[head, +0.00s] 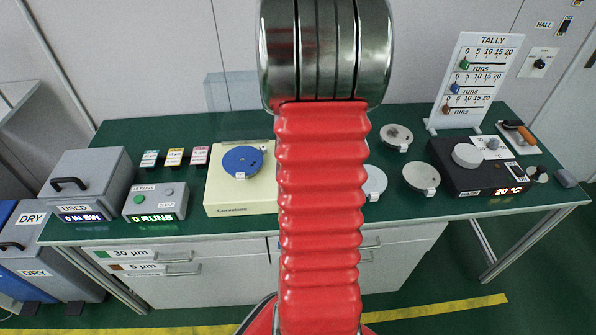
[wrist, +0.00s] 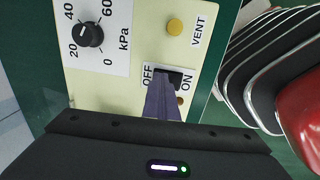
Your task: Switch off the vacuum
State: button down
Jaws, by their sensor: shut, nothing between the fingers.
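The vacuum's cream control panel (wrist: 115,95) fills much of the wrist view. Its dark switch (wrist: 175,74) sits between the OFF and ON labels, partly hidden by my gripper. My gripper (wrist: 164,84) is shut and empty, its tips right at the switch. I cannot tell whether they touch it or which way the switch is set. A black kPa knob (wrist: 90,35) and a yellow VENT button (wrist: 174,26) are on the same panel. In the head view a cream unit with a blue disc (head: 243,161) stands left of my arm, which hides its right side; my gripper is hidden there.
On the green bench (head: 455,206), a grey counter box (head: 156,201) and a USED bin (head: 88,178) stand left. Round plates (head: 421,177), a black hotplate (head: 468,172) and a tally board (head: 476,82) stand right. A small brownish lamp or button (wrist: 180,100) shows beside my fingers.

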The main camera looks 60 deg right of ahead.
jog(key=shift+a+f, duration=0.1)
jog(key=shift+a, duration=0.15)
jog(key=shift+s+a, duration=0.4)
jog(key=shift+r, duration=0.2)
notch_tip(320, 180, up, 14)
jog(key=s+a, duration=0.1)
jog(key=shift+s+a, duration=0.15)
dwell(0.4)
jog(key=shift+f, duration=0.15)
dwell(0.5)
